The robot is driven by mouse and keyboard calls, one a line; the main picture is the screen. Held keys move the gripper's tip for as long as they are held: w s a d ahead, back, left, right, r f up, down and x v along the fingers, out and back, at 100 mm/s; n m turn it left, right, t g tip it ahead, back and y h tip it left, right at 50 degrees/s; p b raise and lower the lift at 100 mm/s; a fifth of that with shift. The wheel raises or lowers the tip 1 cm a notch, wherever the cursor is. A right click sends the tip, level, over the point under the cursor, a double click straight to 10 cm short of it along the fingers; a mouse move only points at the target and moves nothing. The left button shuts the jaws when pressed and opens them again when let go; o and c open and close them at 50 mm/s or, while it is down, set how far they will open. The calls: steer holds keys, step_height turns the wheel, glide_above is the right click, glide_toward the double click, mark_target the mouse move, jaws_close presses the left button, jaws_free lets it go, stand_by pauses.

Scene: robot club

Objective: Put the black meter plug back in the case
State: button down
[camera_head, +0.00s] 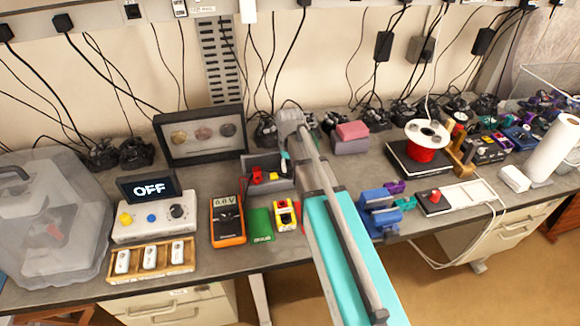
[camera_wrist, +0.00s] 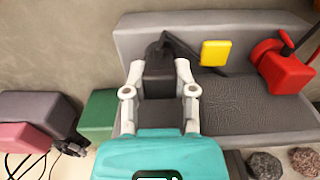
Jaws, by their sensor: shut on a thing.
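The black meter plug (camera_wrist: 160,75) is between the two fingers of my gripper (camera_wrist: 160,92) in the wrist view. My gripper is shut on it. The grey case (camera_wrist: 215,105) lies open beneath, and the plug shows against its left part; I cannot tell whether it touches the case. A yellow block (camera_wrist: 215,53) and a red plug (camera_wrist: 285,70) are at the case's right side. In the head view the case (camera_head: 254,160) stands behind the orange multimeter (camera_head: 228,222). My gripper (camera_head: 285,160) is at its right end, and my arm hides the black plug there.
A framed display (camera_head: 200,135) stands behind left of the case. A pink box (camera_head: 352,130) is to its right. A green box (camera_head: 260,224) and a yellow device (camera_head: 286,215) sit in front. Rocks (camera_wrist: 265,165) show at the wrist view's lower right.

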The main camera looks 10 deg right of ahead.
steer(key=shift+c, duration=1.8)
jaws_free()
steer(key=shift+r, duration=0.1)
